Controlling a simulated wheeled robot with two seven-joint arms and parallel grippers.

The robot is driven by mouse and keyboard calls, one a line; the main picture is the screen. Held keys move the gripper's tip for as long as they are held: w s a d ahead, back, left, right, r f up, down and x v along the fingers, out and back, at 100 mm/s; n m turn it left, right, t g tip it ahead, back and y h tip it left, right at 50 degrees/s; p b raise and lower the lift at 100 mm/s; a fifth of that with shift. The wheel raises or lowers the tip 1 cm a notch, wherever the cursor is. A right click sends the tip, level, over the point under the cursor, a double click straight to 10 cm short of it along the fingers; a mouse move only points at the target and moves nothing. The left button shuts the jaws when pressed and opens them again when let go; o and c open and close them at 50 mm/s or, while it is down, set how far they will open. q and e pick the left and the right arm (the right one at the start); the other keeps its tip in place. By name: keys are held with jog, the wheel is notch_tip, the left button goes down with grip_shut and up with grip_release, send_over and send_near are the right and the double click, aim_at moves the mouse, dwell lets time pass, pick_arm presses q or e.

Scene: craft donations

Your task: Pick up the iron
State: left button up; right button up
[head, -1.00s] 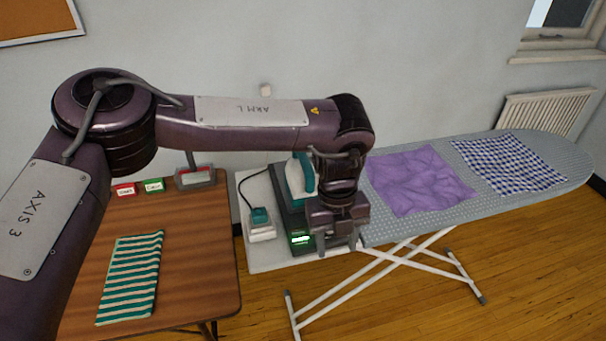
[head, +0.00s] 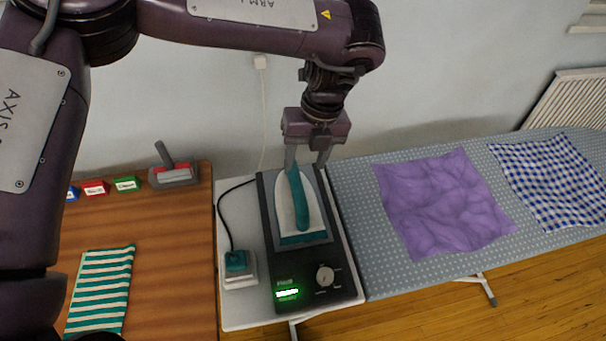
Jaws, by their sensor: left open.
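The iron (head: 285,213), white with a teal handle (head: 299,200), rests on its dark base (head: 264,222) at the left end of the ironing board. The base has a green lit display and a dial at its front. My left gripper (head: 307,161) points down over the back end of the iron. Its two fingers are apart, near the top of the handle, and hold nothing. I cannot tell whether a finger touches the handle. My right gripper is not in view.
The ironing board (head: 365,270) carries a crumpled purple cloth (head: 440,203) and a blue checked cloth (head: 553,180). A plug in a white socket (head: 241,272) sits left of the base. The wooden table (head: 170,270) holds a striped cloth (head: 100,290) and small coloured signs.

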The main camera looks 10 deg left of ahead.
aim_at(296, 178)
pick_arm(q)
jog(key=f, duration=0.1)
jog(key=s+f+p, duration=0.1)
jog(key=a+p, duration=0.1)
jog(key=shift+s+a+f, duration=0.1)
jog(key=shift+s+f, duration=0.15)
jog(key=shift+f, duration=0.15)
jog(key=f, duration=0.1)
jog(key=f+p, duration=0.1)
jog(key=f, duration=0.1)
jog(key=shift+w+a, duration=0.25)
jog(key=shift+a, duration=0.1)
jog(key=shift+a+f+p, duration=0.1)
jog(key=shift+f+p, duration=0.2)
jog(key=shift+f, duration=0.3)
jog(key=c, duration=0.9)
jog(key=shift+w+r, duration=0.1)
grip_shut()
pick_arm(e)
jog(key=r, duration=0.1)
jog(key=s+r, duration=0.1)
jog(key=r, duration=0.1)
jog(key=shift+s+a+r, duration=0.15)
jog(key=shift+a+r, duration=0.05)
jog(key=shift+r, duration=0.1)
